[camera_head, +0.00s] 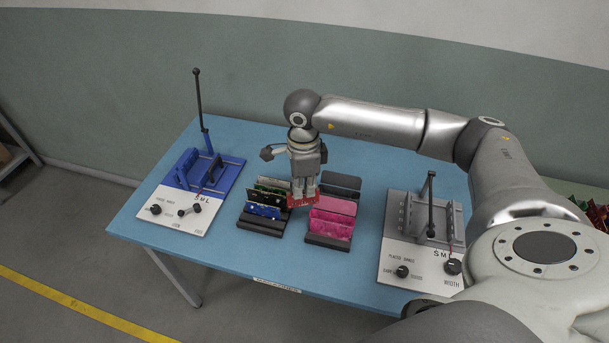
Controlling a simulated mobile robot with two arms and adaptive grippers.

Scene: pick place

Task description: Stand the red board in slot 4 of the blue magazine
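The blue magazine (213,170) is on a white base at the left of the table, with a tall black lever at its back. My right gripper (304,194) points down over the middle of the table, between two dark racks. The red board (301,202) is at its fingertips, and the fingers look shut on it. The fingers hide part of the board. I cannot tell whether the board touches the rack below. The magazine's slot numbers are too small to read. My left gripper is not in view.
A dark rack (259,224) holds blue, green and other boards. A second rack (327,242) holds pink boards. A grey fixture (424,226) with a black lever stands at the right. The blue table (225,258) is clear along its front left.

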